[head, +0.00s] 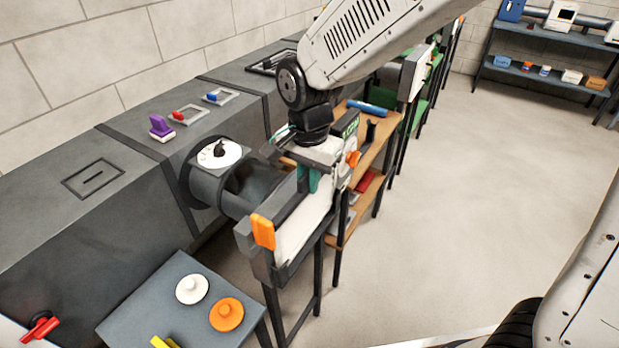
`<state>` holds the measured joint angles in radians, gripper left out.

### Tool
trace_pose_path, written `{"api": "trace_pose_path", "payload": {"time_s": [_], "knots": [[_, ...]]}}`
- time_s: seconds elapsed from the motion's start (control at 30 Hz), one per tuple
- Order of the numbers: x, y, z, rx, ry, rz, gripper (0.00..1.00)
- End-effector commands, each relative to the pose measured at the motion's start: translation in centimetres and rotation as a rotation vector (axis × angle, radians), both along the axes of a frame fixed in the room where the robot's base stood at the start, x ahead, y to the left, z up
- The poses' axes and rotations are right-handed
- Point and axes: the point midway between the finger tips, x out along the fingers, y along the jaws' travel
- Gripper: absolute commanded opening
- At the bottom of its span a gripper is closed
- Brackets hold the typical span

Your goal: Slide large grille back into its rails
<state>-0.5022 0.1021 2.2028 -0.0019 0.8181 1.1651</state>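My gripper (310,172) points down over a narrow stand (318,252) beside the duct. A teal piece (314,181) shows directly under it, at the fingers. The fingers are mostly hidden by the gripper body, so I cannot tell whether they are closed on it. A pale, flat, sloping surface (303,222) lies below, between grey side walls, with an orange block (263,232) at its near end. I cannot make out the large grille or its rails with certainty. A dark rectangular frame (268,62) lies on the far duct top, partly behind my arm.
The grey duct (130,230) runs along the wall, with a round side opening and white dial (219,153). A low grey table (165,305) holds white and orange knobbed discs. Wooden shelves (366,160) stand behind the stand. The floor (460,190) to the right is clear.

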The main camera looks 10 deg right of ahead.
Motion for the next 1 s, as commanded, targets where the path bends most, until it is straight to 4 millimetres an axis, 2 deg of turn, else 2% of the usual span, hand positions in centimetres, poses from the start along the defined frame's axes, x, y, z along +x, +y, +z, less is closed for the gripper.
{"api": "trace_pose_path", "payload": {"time_s": [0.03, 0.17, 0.23, 0.5, 0.63, 0.87, 1.0], "knots": [[-0.5, -0.3, -1.2, -0.01, 0.021, 0.0, 0.29], [-0.5, -0.2, -0.5, -0.009, 0.017, 0.0, 0.32], [-0.5, -0.2, 0.5, -0.007, 0.014, 0.0, 0.36], [-0.5, -0.4, 5.7, 0.0, 0.0, -0.003, 0.36], [-0.5, -0.5, 7.3, 0.002, -0.004, -0.003, 0.36], [-0.6, -0.5, 8.1, 0.002, -0.004, 0.016, 0.36], [-1.0, -0.7, 7.9, -0.01, 0.013, 0.136, 0.36]]}}
